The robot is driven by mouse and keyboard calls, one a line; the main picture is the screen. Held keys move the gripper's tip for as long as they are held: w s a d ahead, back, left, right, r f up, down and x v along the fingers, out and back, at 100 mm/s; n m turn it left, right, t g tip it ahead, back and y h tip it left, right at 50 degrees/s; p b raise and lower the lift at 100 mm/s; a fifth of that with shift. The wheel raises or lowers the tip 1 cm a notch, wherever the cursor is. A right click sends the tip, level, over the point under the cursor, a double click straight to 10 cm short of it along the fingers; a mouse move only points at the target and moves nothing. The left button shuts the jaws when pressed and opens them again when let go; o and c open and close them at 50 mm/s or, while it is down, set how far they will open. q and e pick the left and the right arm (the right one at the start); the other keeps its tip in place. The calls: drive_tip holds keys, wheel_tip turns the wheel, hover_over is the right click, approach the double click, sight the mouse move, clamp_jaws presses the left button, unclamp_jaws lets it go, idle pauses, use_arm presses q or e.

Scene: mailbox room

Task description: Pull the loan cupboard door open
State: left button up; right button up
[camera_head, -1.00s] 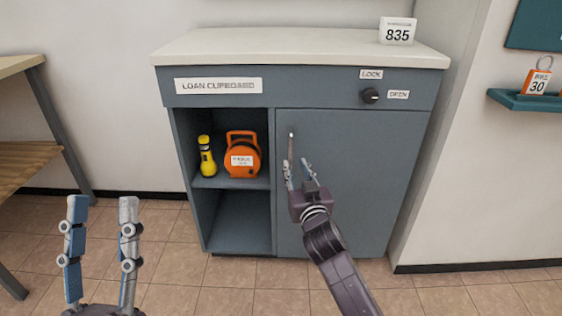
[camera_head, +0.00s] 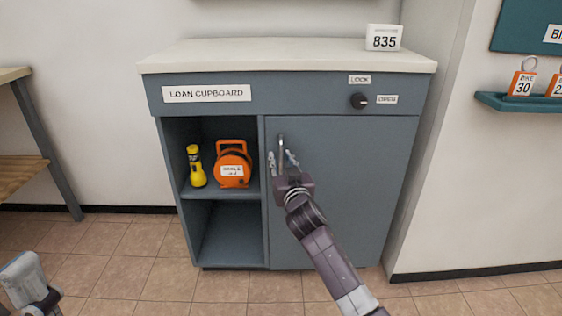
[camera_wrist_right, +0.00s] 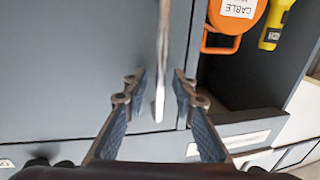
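The loan cupboard (camera_head: 207,93) stands against the wall. Its grey door (camera_head: 350,180) on the right side looks shut. A slim upright metal handle (camera_head: 281,147) is near the door's left edge. My right gripper (camera_head: 281,161) is at the handle. In the right wrist view, the handle (camera_wrist_right: 162,70) stands between the two spread fingers (camera_wrist_right: 160,88), with a gap on each side. A black knob (camera_head: 358,100) sits above the door between the LOCK and OPEN labels. My left gripper (camera_head: 30,284) is partly cut off at the lower left.
The open left shelves hold a yellow torch (camera_head: 195,166) and an orange cable reel (camera_head: 233,165). A sign 835 (camera_head: 384,37) stands on top. A wooden table (camera_head: 22,170) is at left, a teal shelf (camera_head: 520,103) at right. The tiled floor in front is clear.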

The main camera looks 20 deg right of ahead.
drive_tip(key=shift+c, duration=0.4)
clamp_jaws()
drive_tip(key=shift+s, duration=0.1)
